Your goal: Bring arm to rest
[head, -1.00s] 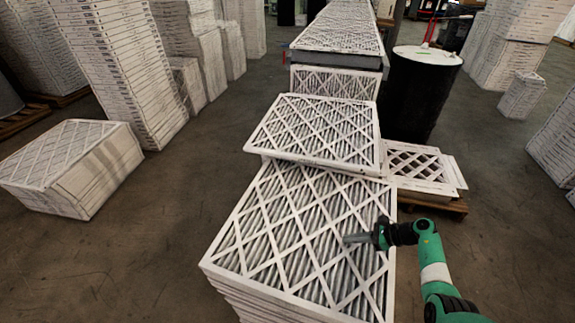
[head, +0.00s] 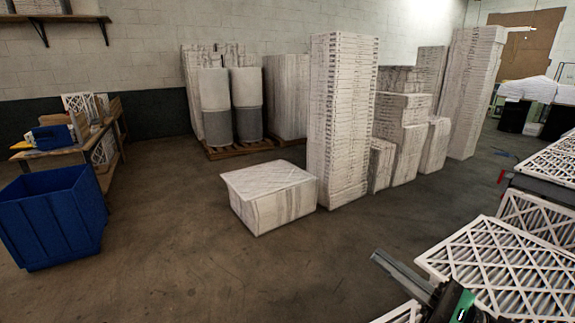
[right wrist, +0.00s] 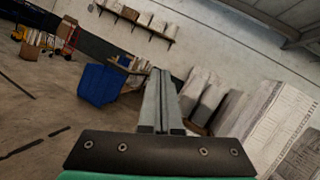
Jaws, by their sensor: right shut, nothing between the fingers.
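My right gripper (head: 380,259) is at the bottom right of the head view, its grey fingers pointing up and left, above the near end of the filter stack. In the right wrist view its fingers (right wrist: 160,75) lie together, with nothing between them. A white pleated filter (head: 505,262) with a lattice face lies behind the gripper. Part of another filter (head: 405,314) shows below it, mostly cut off by the frame. My left gripper is not in view.
A low stack of boxed filters (head: 272,198) stands alone on the floor. A tall white stack (head: 338,120) rises beside it. A blue bin (head: 52,222) stands at left, also in the right wrist view (right wrist: 100,84). Floor between them is clear.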

